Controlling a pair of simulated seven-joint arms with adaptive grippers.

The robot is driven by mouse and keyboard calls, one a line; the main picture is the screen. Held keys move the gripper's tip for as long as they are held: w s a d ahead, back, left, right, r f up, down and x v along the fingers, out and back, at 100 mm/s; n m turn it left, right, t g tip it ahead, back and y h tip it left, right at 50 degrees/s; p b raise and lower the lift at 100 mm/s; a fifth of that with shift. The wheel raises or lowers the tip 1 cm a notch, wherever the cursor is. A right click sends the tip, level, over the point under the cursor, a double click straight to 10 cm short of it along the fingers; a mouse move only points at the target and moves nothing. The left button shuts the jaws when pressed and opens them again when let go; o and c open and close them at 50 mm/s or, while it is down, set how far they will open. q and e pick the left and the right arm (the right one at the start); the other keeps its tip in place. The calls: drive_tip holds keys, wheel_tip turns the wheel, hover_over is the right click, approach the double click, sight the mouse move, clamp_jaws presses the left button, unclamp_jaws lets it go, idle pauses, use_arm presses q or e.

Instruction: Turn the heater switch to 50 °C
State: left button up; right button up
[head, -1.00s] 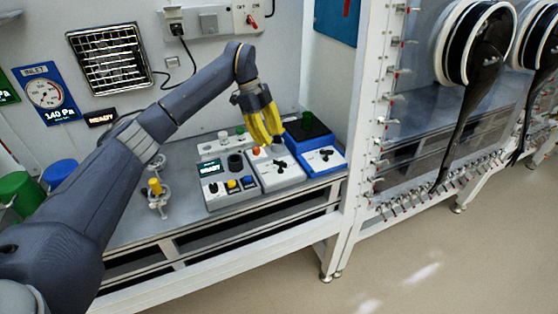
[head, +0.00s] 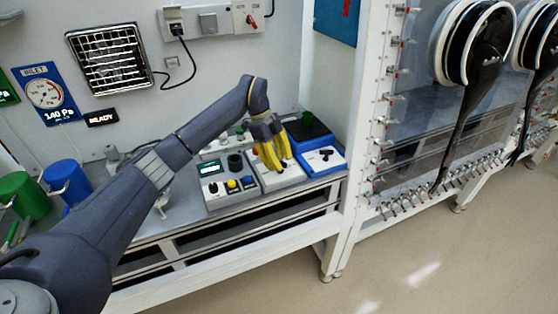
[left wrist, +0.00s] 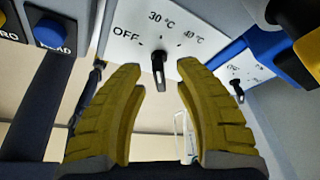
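The heater switch is a black knob (left wrist: 158,70) on a pale panel marked OFF, 30 °C and 40 °C in the left wrist view. No 50 °C mark is readable there. I cannot tell surely which mark the knob points at. In the head view the heater unit (head: 292,178) is the middle unit on the bench, and yellow fingers partly cover it. My left gripper (head: 276,168) reaches down over it. In the left wrist view its yellow fingers (left wrist: 161,78) are apart, one on each side of the knob, with gaps showing. My right gripper is out of view.
A blue-edged unit (head: 334,166) with its own black switch stands close on the right. A unit with a display, knob and buttons (head: 217,201) stands close on the left. Green (head: 30,196) and blue (head: 68,182) containers stand at far left.

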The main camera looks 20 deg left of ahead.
use_arm(q)
clamp_jaws()
drive_tip(key=shift+m, duration=0.3)
idle(0.3)
drive_tip(key=m+g, duration=0.1)
drive_tip(key=m, duration=0.1)
drive_tip(key=shift+w+m+y, duration=0.1)
drive_tip(key=shift+m+y, duration=0.2)
drive_tip(key=shift+m, duration=0.1)
drive_tip(key=shift+d+m+g+y, duration=0.1)
drive_tip(key=shift+m+g+y, duration=0.45)
drive_tip(key=shift+m, duration=1.25)
